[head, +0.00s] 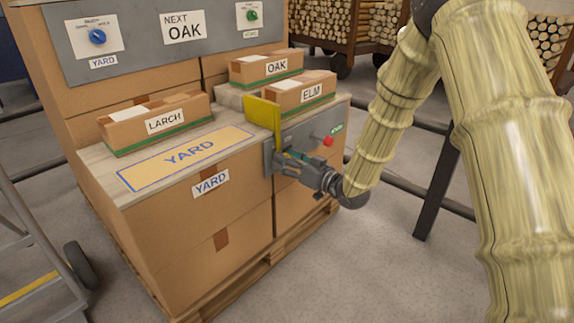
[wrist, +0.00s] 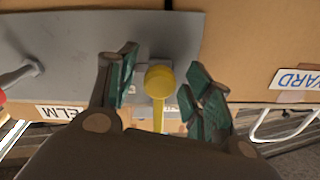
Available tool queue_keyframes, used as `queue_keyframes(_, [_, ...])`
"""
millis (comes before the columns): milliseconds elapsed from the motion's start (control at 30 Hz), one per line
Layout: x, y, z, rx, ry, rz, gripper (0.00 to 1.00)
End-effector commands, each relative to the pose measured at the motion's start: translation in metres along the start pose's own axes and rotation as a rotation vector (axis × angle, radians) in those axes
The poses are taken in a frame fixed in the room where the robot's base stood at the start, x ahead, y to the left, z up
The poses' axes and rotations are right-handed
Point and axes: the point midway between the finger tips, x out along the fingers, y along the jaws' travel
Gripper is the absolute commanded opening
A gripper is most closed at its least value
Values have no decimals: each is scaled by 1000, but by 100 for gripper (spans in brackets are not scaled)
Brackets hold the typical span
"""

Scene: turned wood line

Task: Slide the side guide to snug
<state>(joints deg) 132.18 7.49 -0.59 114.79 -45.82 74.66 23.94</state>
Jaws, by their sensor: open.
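The yellow side guide (head: 262,112) stands upright on the counter's front edge, at the left end of the ELM box (head: 300,94). I cannot tell whether it touches the box. My gripper (head: 283,160) is at the grey panel (head: 305,137) on the counter's front, just below the guide. In the wrist view my gripper (wrist: 163,92) is open, its two teal-padded fingers apart. The guide's round yellow end (wrist: 159,80) shows between them, with a yellow bar running down from it. I see no finger clearly touching it.
A red-tipped lever (head: 327,141) sticks out of the panel, right of my gripper. The LARCH box (head: 155,124) and OAK box (head: 266,68) stand on the counter. The YARD mat area (head: 185,158) is empty. A metal cart frame (head: 40,230) stands at the left.

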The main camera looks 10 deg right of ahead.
Motion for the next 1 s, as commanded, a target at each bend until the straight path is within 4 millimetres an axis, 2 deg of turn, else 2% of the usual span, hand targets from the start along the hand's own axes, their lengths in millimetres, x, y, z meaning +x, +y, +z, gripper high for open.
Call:
queue_keyframes(367, [5, 0, 0, 0, 0, 0, 51])
queue_keyframes(600, [4, 0, 0, -1, 0, 1, 9])
queue_keyframes(667, [4, 0, 0, -1, 0, 1, 0])
queue_keyframes(867, [4, 2, -2, 0, 0, 1, 0])
queue_keyframes(1000, [4, 11, -8, 0, 0, 2, 0])
